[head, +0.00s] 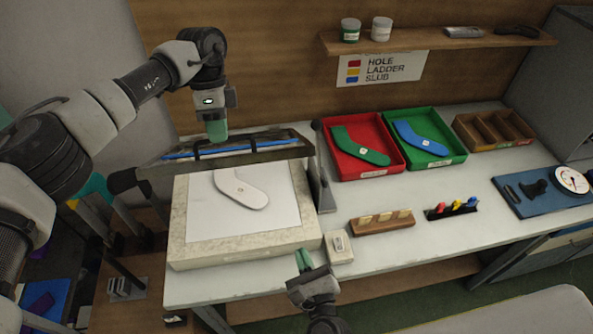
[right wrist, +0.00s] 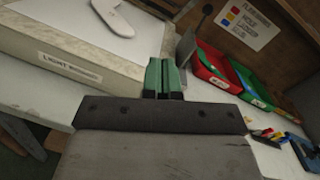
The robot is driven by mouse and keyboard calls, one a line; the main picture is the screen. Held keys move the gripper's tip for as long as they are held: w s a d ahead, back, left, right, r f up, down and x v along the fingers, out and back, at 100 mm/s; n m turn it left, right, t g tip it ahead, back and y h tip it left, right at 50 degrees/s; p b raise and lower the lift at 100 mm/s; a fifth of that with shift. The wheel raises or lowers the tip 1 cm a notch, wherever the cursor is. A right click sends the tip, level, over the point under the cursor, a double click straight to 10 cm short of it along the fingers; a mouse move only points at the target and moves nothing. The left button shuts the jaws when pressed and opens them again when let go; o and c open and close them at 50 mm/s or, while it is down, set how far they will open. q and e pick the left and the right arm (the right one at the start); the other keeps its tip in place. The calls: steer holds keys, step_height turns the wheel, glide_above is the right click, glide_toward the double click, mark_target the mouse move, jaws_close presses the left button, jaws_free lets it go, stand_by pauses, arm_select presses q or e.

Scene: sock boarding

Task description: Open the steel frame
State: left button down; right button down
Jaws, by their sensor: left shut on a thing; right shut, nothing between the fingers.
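The steel frame (head: 270,150), dark with a blue strip along it, is raised at the back edge of the light box (head: 180,225), tilted up so that I see it nearly edge-on. My left gripper (head: 217,138) comes down from above and is shut on the frame at its black handle; the fingertips partly hide the grip. A white sock-shaped board (head: 242,190) lies on the box's pale panel, uncovered. My right gripper (head: 304,260) is shut and empty in front of the box's right corner; its green fingers also show closed together in the right wrist view (right wrist: 165,75).
A small switch block (head: 338,246) sits near my right gripper. A wooden holder (head: 381,222), a red tray (head: 335,127) and a green tray (head: 400,118) with sock boards stand to the right. A grey upright plate (head: 320,170) stands beside the box. A shelf (head: 440,42) hangs above.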

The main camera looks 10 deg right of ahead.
step_height(320, 180, up, 8)
steer(key=w+m+t+h, duration=0.1)
steer(key=m+t+h, duration=0.1)
steer(key=m, duration=0.3)
glide_toward(294, 158)
steer(key=w, duration=0.6)
steer(key=shift+w+r, duration=0.35)
